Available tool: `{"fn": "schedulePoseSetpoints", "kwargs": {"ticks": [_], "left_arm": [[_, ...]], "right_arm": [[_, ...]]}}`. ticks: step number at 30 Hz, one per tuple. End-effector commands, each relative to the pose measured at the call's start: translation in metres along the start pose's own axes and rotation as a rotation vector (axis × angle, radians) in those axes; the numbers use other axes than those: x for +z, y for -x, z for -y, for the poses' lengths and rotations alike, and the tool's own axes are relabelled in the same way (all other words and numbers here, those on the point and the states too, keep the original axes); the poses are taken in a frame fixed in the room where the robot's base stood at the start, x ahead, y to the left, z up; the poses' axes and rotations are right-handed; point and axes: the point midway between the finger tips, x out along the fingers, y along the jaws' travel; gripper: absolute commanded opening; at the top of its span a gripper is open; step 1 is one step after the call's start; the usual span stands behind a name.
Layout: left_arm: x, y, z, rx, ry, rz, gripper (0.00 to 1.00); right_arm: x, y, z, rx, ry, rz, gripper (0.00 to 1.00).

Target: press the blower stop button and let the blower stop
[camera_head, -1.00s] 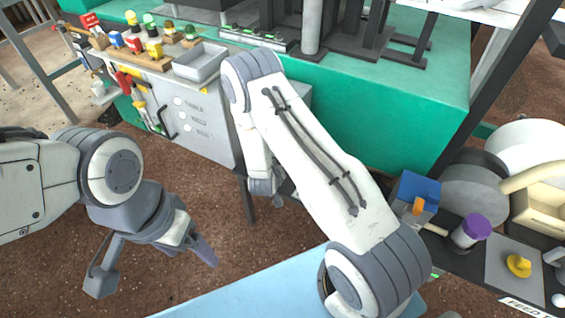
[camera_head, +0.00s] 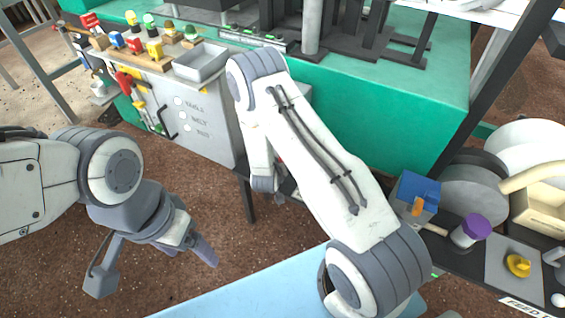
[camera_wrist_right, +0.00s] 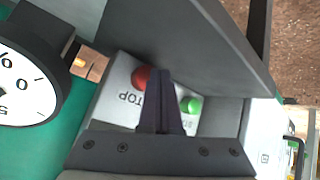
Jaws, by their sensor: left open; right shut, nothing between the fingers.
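The red stop button (camera_wrist_right: 141,77) sits on a pale panel with upside-down lettering ending in "TOP" in the right wrist view. A green button (camera_wrist_right: 190,105) is on the same panel, to the right. My right gripper (camera_wrist_right: 161,74) is shut and empty; its fingertips overlap the panel between the two buttons, just right of the red one. I cannot tell whether they touch the panel. In the head view my right arm hides most of that gripper. My left gripper (camera_head: 152,268) is open and empty above the brown floor at lower left.
A round dial (camera_wrist_right: 25,75) stands left of the panel, and a dark grey plate (camera_wrist_right: 195,45) lies close beside the fingers. In the head view a grey cabinet (camera_head: 215,125) and green machine base (camera_head: 365,125) stand behind my right arm. A blue surface (camera_head: 250,290) is in front.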

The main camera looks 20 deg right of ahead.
Motion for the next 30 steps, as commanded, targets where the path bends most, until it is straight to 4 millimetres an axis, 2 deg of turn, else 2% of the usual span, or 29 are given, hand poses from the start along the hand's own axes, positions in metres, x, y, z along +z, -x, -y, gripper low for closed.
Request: {"fn": "schedulePoseSetpoints", "kwargs": {"ticks": [30], "left_arm": [[-0.0001,0.0009,-0.0001,0.0,0.0,0.0,0.8]], "right_arm": [[-0.0037,-0.0042,-0.0029,0.0,0.0,-0.001,0.0]]}}
